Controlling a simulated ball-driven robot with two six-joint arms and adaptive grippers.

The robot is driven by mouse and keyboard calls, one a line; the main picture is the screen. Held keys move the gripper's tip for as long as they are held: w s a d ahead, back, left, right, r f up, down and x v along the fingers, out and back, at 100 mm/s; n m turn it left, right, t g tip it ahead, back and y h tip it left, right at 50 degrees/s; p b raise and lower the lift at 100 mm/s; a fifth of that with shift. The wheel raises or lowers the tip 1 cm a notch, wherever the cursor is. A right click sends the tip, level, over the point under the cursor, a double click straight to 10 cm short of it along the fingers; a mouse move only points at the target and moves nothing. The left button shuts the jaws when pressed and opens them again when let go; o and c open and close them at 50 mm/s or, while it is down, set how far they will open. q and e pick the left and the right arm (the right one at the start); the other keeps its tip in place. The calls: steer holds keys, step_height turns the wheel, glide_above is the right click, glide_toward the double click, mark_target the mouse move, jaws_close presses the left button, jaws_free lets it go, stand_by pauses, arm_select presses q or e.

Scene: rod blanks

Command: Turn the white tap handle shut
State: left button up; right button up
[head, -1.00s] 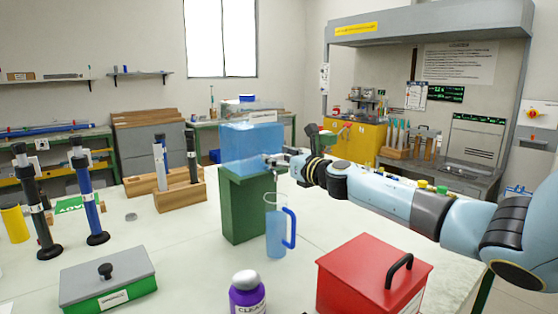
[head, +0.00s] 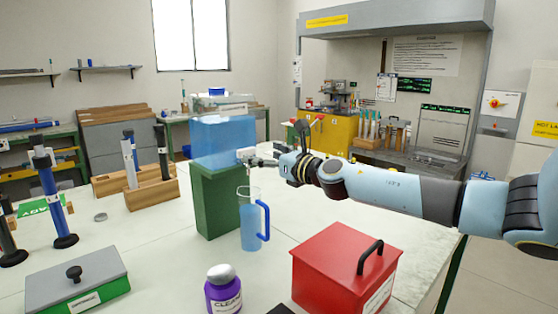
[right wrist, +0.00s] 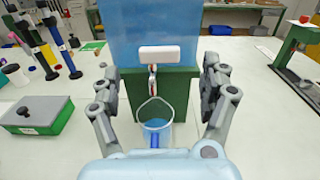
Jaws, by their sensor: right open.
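The white tap handle (right wrist: 160,54) lies crosswise in the right wrist view, in front of the blue water tank (right wrist: 150,25). A small red and silver tap part (right wrist: 152,80) shows below it. The tank (head: 222,140) stands on a green block (head: 215,205). A jug with a blue handle (head: 251,222) stands below the tap; it also shows in the right wrist view (right wrist: 157,130). My right gripper (head: 256,157) is at the tank's front. Its open fingers (right wrist: 160,88) are either side of the tap, apart from the handle. My left gripper is not in view.
A red box (head: 335,275) and a purple bottle (head: 222,292) stand in front of the jug. A grey-lidded green box (head: 85,285) and a wooden rack (head: 150,192) are on the left. The white tabletop (head: 150,240) between them is clear.

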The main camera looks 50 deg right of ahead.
steer(key=s, duration=0.6)
steer(key=shift+a, duration=0.35)
